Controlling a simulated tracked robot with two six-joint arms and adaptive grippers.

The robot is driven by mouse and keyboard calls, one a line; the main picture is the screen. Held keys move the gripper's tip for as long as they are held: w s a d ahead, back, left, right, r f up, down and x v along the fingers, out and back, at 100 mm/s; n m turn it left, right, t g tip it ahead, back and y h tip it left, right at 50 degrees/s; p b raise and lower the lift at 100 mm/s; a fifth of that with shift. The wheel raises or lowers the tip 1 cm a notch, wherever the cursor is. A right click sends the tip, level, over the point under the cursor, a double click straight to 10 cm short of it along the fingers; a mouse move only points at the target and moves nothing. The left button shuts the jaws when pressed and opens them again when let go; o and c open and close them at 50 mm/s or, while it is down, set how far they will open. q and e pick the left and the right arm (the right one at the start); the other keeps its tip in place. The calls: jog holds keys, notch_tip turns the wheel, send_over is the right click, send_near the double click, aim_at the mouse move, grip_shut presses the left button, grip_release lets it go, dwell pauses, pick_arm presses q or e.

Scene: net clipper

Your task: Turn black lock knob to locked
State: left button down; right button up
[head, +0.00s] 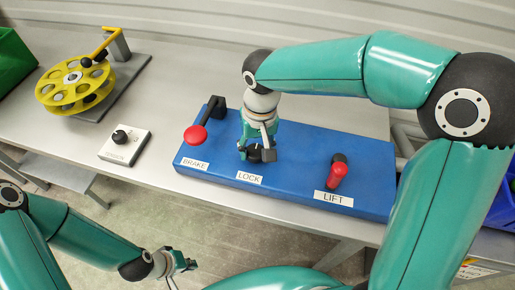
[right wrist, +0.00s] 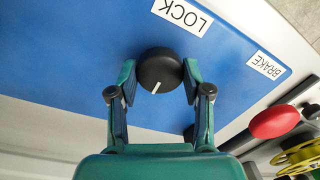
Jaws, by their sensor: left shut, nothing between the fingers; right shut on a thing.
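The black lock knob (right wrist: 160,70) is a round knob on the blue panel (head: 305,148), behind the LOCK label (head: 249,177). In the right wrist view a white pointer line on the knob points away from the LOCK label, toward my gripper's palm. My right gripper (head: 256,153) reaches down over the knob and mostly hides it in the head view. Its fingers are shut on the knob from both sides, as the right wrist view (right wrist: 159,82) shows. My left gripper (head: 187,264) is shut and empty, low in front of the table edge.
A red-ended BRAKE lever (head: 196,135) stands left of the knob and a red LIFT handle (head: 337,174) stands right of it. A white box with a black dial (head: 121,138), a yellow wheel (head: 75,82) and a green bin (head: 14,65) are further left.

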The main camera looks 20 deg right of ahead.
aim_at(259, 150)
jog(key=shift+s+f+m, duration=0.1)
jog(key=shift+m, duration=0.2)
jog(key=o, duration=1.2)
jog(key=shift+c, duration=0.2)
notch_tip(259, 150, up, 12)
jog(key=shift+d, duration=0.4)
